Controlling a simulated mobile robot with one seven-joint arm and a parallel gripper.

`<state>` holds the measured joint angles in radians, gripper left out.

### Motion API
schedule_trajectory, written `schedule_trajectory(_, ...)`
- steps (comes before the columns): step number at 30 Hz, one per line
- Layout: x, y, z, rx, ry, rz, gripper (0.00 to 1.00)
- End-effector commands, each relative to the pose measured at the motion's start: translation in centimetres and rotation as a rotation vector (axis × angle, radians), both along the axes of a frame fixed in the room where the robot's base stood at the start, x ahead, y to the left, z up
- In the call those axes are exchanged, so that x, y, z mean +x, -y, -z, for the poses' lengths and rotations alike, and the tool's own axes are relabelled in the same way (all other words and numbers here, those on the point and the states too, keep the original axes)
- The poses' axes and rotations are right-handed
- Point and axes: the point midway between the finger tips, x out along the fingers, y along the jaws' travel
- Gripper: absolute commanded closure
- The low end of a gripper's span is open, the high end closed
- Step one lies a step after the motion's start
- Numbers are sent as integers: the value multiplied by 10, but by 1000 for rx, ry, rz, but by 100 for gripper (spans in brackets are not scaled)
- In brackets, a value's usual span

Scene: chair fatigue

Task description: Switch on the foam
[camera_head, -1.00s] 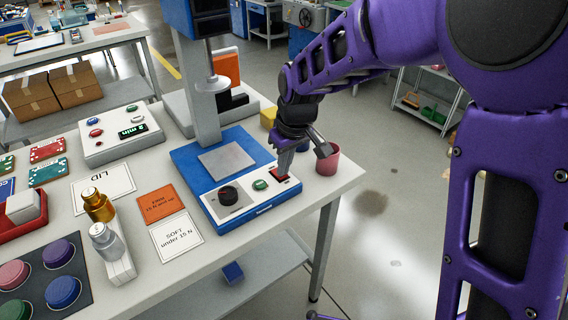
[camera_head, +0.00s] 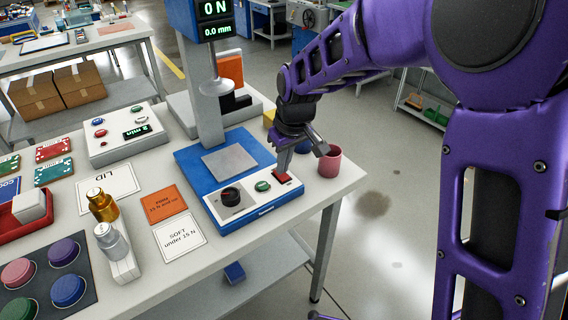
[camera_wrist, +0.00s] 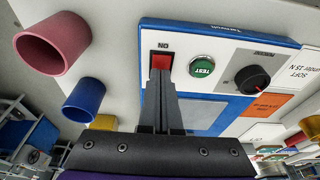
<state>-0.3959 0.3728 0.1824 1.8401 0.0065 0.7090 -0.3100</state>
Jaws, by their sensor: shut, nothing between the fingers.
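The foam tester (camera_head: 216,210) is a blue and white machine on the table, with a grey plate, a round disc on a rod above it and a lit display (camera_head: 215,17) reading 0 N and 0.0 mm. Its panel has a black knob (camera_head: 230,195), a green TEST button (camera_wrist: 202,67) and a red switch (camera_wrist: 161,63) marked ON. My gripper (camera_head: 283,171) points down with its fingertips at the red switch, touching or very near it. In the wrist view the shut fingers (camera_wrist: 162,78) cover the switch's lower part. Nothing is between them.
A pink cup (camera_head: 330,162) and a blue cup (camera_wrist: 84,100) stand close beside the gripper near the table edge. SOFT (camera_head: 179,236) and orange FIRM (camera_head: 163,204) cards lie left of the tester. A white timer box (camera_head: 125,133) stands further left.

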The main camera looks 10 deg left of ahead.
Motion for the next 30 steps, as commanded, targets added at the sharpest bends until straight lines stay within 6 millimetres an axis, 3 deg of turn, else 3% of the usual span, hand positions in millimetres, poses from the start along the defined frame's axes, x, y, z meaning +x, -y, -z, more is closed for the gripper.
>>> schedule_trajectory(5,0,0,-7,1,1,0,100)
schedule_trajectory(13,3,0,-51,0,1,2,100)
schedule_trajectory(21,-17,24,-101,2,4,4,100)
schedule_trajectory(30,-28,35,-128,1,1,3,100)
